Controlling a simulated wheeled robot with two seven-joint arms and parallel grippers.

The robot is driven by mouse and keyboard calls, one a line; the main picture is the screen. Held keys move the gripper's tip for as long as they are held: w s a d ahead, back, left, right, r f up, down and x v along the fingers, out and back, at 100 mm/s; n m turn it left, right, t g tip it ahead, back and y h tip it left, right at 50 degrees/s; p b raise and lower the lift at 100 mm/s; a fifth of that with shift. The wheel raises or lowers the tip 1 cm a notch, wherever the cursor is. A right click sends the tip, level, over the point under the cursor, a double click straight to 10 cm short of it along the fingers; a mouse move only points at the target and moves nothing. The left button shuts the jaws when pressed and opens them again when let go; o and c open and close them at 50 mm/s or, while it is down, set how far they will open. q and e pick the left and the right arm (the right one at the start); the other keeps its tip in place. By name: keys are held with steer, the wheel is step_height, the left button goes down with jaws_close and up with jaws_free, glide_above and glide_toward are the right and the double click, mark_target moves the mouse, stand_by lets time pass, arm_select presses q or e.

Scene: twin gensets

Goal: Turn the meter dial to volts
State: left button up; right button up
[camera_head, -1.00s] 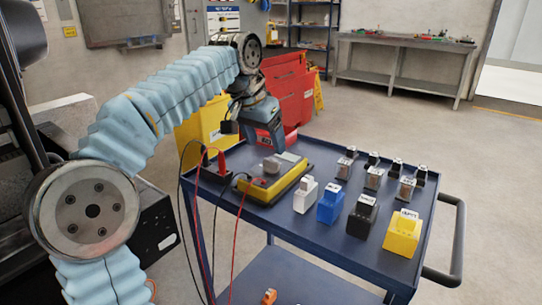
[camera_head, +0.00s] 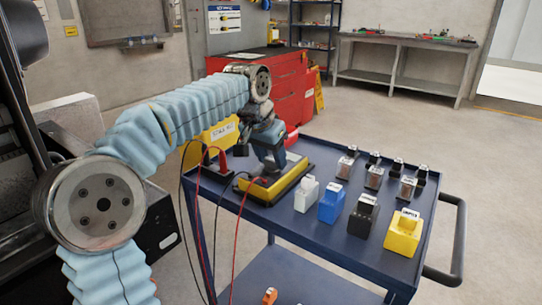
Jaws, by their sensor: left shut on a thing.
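The yellow meter (camera_head: 262,190) lies on the left part of the blue cart's top, with red and black leads running off its left side. My left gripper (camera_head: 271,170) is over the meter, pointing down with its tips at the meter's face. It is shut on the meter dial, which the gripper mostly hides. The dial's setting cannot be read from here. My right gripper is not in view.
The blue cart (camera_head: 305,229) also carries white, blue, black and yellow blocks (camera_head: 403,232) and several small dark parts behind them. A yellow bin (camera_head: 205,150) and a red cabinet (camera_head: 289,85) stand behind the cart. A grey workbench (camera_head: 405,45) is farther back.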

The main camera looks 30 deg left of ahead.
arm_select(q)
steer(key=shift+c, duration=0.9)
steer(key=shift+m, duration=0.3)
steer(key=m, duration=0.1)
steer(key=m+h, duration=0.1)
steer(key=m, duration=0.1)
steer(key=shift+w+a+m+h, duration=0.1)
steer(key=shift+a+m+h, duration=0.05)
steer(key=shift+m+h, duration=0.15)
steer(key=shift+m+g+h, duration=0.35)
steer(key=shift+m+g, duration=0.05)
steer(key=shift+m, duration=0.7)
steer(key=shift+m+g+h, duration=0.35)
steer(key=shift+m+g, duration=0.05)
steer(key=shift+m, duration=0.7)
steer(key=o, duration=1.1)
steer(key=shift+c, duration=0.2)
steer(key=shift+a+r, duration=0.1)
